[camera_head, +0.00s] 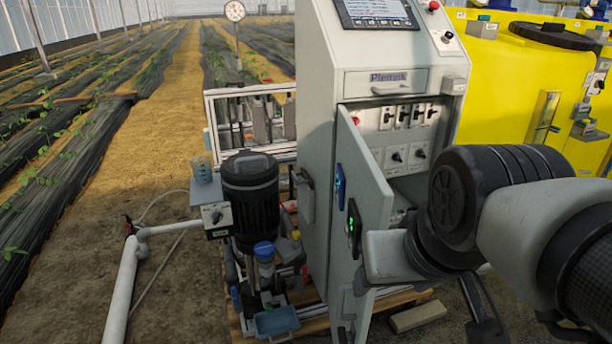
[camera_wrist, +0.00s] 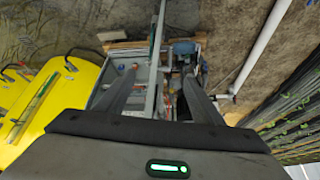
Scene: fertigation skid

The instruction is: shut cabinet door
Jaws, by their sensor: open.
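The grey cabinet (camera_head: 318,120) stands in the middle of the head view. Its door (camera_head: 371,180) is hinged at the left of the opening and stands wide open, swung out toward me. A blue fitting (camera_head: 340,185) is on its outer face. My gripper (camera_wrist: 159,72) is open. In the wrist view its two dark fingers lie either side of a thin grey strip, apparently the door (camera_wrist: 158,40) seen edge-on. In the head view my arm hangs just right of the door; the fingers are hard to make out, and contact cannot be told.
Switches and sockets (camera_head: 405,118) show inside the cabinet. A black pump (camera_head: 250,190) stands on the skid at left, with a white pipe (camera_head: 122,290) on the ground. Yellow tanks (camera_head: 500,90) stand at right. A block (camera_head: 418,316) lies near the pallet.

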